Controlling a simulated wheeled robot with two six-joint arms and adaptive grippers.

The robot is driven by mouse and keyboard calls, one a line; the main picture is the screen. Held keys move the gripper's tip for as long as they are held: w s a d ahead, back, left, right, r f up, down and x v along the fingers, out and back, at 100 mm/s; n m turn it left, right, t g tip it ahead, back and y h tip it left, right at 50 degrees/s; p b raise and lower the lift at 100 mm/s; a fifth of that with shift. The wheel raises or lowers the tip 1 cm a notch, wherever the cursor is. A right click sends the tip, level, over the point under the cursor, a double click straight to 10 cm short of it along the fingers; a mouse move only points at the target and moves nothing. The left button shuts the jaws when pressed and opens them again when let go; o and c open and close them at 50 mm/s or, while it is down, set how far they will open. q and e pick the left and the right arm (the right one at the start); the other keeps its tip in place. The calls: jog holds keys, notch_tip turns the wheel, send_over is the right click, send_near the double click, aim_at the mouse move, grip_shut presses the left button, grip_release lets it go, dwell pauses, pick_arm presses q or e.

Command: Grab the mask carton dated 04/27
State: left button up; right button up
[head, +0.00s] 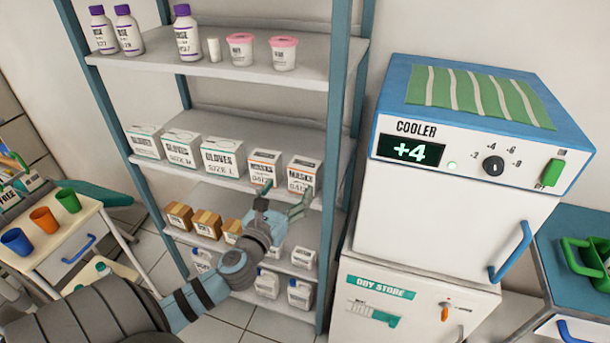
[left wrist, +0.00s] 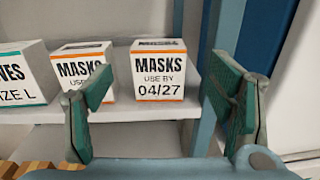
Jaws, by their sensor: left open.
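The mask carton dated 04/27 (left wrist: 159,84) is white with orange trim and stands upright on the middle shelf. In the left wrist view it reads "MASKS USE BY 04/27" and shows between my open fingers, apart from them. In the head view it is the rightmost carton (head: 303,174) of its row. A second mask carton (left wrist: 78,65) stands just left of it, its date partly hidden by my left finger. It also shows in the head view (head: 265,168). My left gripper (head: 284,203) is open and empty, in front of and below the mask cartons. My right gripper is not in view.
Several glove cartons (head: 183,149) stand left on the same shelf. A blue shelf post (head: 336,130) rises close right of the carton. Brown boxes (head: 207,222) sit on the shelf below, bottles and pink-lidded tubs (head: 284,53) above. The cooler (head: 440,215) stands right of the rack.

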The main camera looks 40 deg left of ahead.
aim_at(301, 172)
pick_arm(q)
jog(key=x, duration=0.6)
jog(key=shift+s+a+f, duration=0.1)
jog(key=shift+a+f, duration=0.1)
jog(key=x, duration=0.5)
jog(key=shift+w+f, duration=0.15)
jog(key=shift+w, duration=0.25)
jog(key=shift+s, duration=0.1)
jog(key=c, duration=1)
